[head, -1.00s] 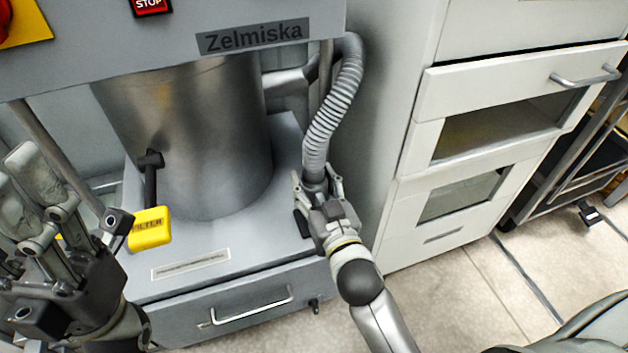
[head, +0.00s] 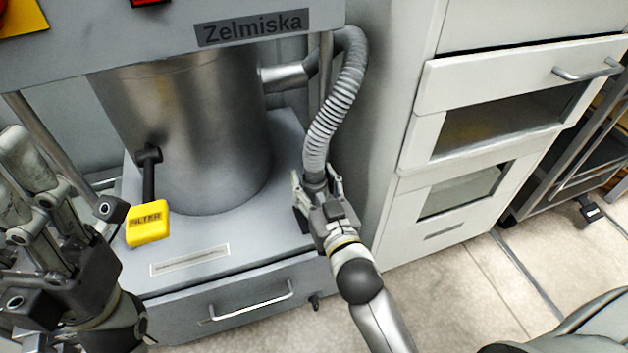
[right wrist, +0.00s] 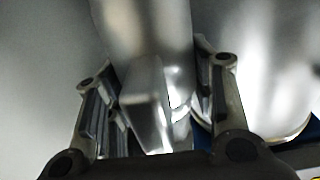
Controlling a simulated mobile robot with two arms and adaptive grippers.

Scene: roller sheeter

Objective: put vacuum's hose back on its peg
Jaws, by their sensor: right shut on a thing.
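The vacuum's grey ribbed hose (head: 338,110) leaves a pipe on the metal canister (head: 205,140), arches over and hangs down on the right of the machine. My right gripper (head: 318,190) is shut on the hose's lower end, beside the machine's base. In the right wrist view, the smooth metallic hose end (right wrist: 145,70) sits between the fingers of the right gripper (right wrist: 155,95). My left gripper (head: 30,185) is at the left edge, away from the hose; its finger gap is unclear. I cannot make out the peg with certainty.
A yellow filter tag (head: 148,222) hangs on a black handle in front of the canister. A drawer (head: 235,309) with a metal handle is below. A white cabinet (head: 400,215) stands close on the right, with a dark cart (head: 570,160) beyond it.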

